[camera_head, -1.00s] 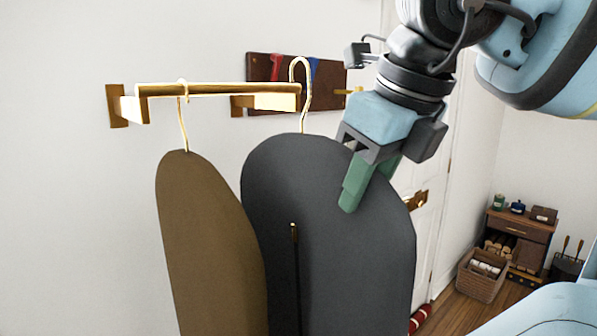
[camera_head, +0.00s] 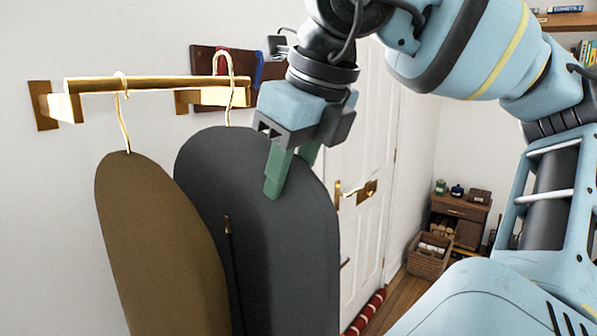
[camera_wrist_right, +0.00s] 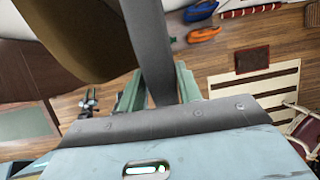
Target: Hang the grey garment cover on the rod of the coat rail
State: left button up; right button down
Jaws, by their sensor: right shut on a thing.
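The grey garment cover (camera_head: 285,250) hangs upright, its gold hook (camera_head: 231,70) rising above the rod (camera_head: 150,85) near its free right end. The hook's top stands clear above the rod; I cannot tell whether it rests on it. My right gripper (camera_head: 284,178) is shut on the cover's upper right edge. In the right wrist view the grey cover (camera_wrist_right: 150,45) runs edge-on between the green fingers of the right gripper (camera_wrist_right: 160,88). The gold coat rail is fixed to the wall by a bracket (camera_head: 42,105). My left gripper is out of view.
A brown garment cover (camera_head: 150,230) hangs on the rod by its hook, left of the grey one and close to it. A wooden board (camera_head: 207,62) with coloured items is on the wall behind. A white door (camera_head: 365,130) and a small cabinet (camera_head: 458,215) stand to the right.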

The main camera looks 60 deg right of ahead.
aim_at(263, 142)
jog(key=shift+w+d+b, duration=0.15)
jog(key=shift+w+b, duration=0.25)
jog(key=shift+w, duration=0.75)
jog(key=shift+w+d+b, duration=0.1)
jog(key=shift+w+b, duration=0.25)
jog(key=shift+w, duration=0.75)
jog(key=shift+w+d+b, duration=0.1)
jog(key=shift+w+b, duration=0.25)
jog(key=shift+w, duration=0.65)
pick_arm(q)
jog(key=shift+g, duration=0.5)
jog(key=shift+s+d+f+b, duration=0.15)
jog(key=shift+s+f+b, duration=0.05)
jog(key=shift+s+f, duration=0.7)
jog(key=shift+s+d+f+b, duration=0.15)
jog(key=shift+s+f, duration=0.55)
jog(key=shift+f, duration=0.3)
pick_arm(e)
jog(key=shift+s+f, duration=0.15)
jog(key=shift+f, duration=1.3)
jog(key=c, duration=0.9)
grip_release()
jog(key=shift+v, duration=3.95)
